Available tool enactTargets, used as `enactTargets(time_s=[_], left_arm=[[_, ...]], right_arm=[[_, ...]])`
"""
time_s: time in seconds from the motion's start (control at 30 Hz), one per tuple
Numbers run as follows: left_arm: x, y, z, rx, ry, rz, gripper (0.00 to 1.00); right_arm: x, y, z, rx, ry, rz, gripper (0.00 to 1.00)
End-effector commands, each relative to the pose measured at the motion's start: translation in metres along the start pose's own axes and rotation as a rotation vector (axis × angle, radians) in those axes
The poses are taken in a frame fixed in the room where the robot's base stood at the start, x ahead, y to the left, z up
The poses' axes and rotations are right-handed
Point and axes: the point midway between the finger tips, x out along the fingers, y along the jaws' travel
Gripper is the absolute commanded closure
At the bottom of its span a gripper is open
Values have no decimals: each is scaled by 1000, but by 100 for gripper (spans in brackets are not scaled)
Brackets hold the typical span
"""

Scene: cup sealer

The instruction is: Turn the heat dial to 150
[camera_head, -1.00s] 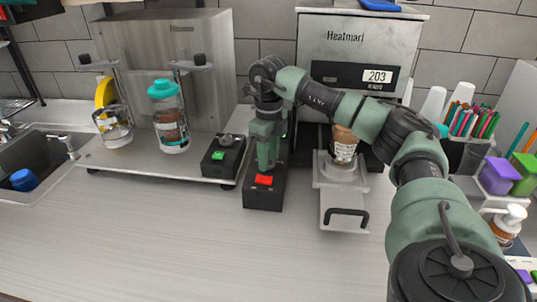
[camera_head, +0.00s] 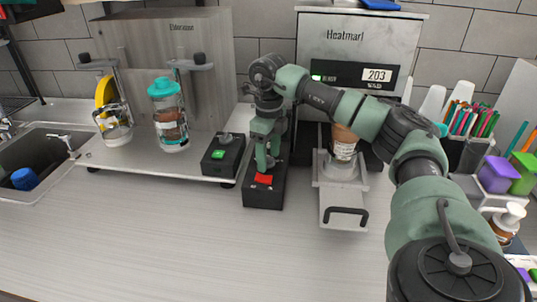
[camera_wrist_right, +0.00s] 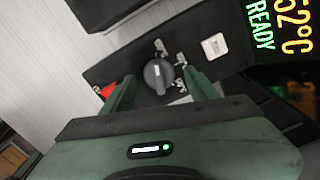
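The heat dial (camera_wrist_right: 158,75) is a dark round knob with a light pointer line, on a black control box (camera_head: 263,196). In the right wrist view the dial lies between the two fingers of my right gripper (camera_wrist_right: 162,92), which are apart with visible gaps beside it. In the head view the right gripper (camera_head: 266,163) points down over the box, just behind its red switch (camera_head: 264,179), and hides the dial. The sealer's display (camera_head: 376,75) reads 203 in the head view; the wrist view shows a partly cropped "52°C READY" readout (camera_wrist_right: 290,25). My left gripper is out of view.
A sealer tray (camera_head: 343,205) with a cup (camera_head: 344,148) stands right of the box. A smaller box with a green button (camera_head: 218,155) and a bottle (camera_head: 169,125) stand left. The front counter is clear.

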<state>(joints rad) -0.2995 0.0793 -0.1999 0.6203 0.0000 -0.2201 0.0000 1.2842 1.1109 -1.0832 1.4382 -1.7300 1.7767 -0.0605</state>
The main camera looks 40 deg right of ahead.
Motion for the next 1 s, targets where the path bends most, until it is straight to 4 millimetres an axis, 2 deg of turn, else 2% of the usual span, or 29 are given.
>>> enactTargets(time_s=[0.17,0.5,0.6,0.73,1.0], left_arm=[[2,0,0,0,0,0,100],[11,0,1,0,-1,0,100],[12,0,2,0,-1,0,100],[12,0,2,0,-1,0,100],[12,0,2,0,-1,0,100]], right_arm=[[-6,0,1,0,-2,0,41],[-61,0,1,-1,-4,0,41],[-71,0,1,0,-2,0,41],[-78,0,0,-1,-1,0,41],[-78,0,0,0,0,0,41]])
